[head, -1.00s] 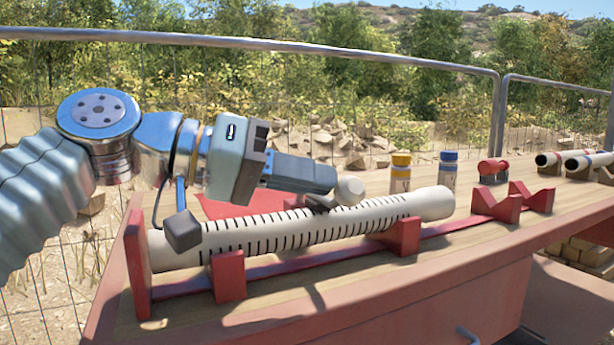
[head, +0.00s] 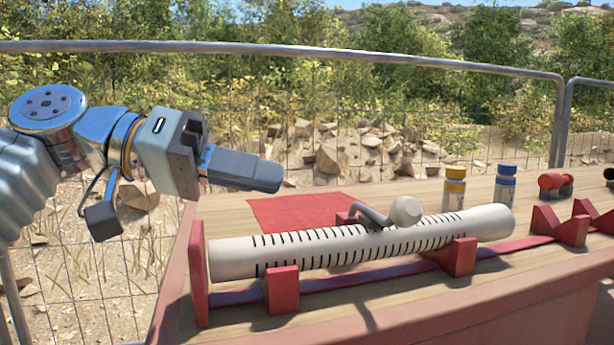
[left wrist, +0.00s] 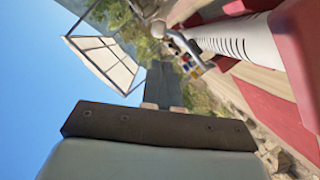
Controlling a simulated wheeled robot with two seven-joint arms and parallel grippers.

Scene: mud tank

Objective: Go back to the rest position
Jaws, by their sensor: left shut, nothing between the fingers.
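My left gripper (head: 272,178) is shut and empty. In the head view it hangs in the air above the table's left end, up and to the left of the white slotted pipe. In the left wrist view its fingers (left wrist: 163,88) are seen close together. The white slotted pipe (head: 300,250) lies on red supports on the wooden table. A grey handle with a round knob (head: 405,211) sits on top of the pipe, apart from the gripper. My right gripper is not in view.
A red end plate (head: 198,262) stands at the pipe's left end. A red mat (head: 290,213) lies behind the pipe. A yellow-capped bottle (head: 454,190) and a blue-capped bottle (head: 505,188) stand at the back right. A metal fence (head: 300,48) runs behind the table.

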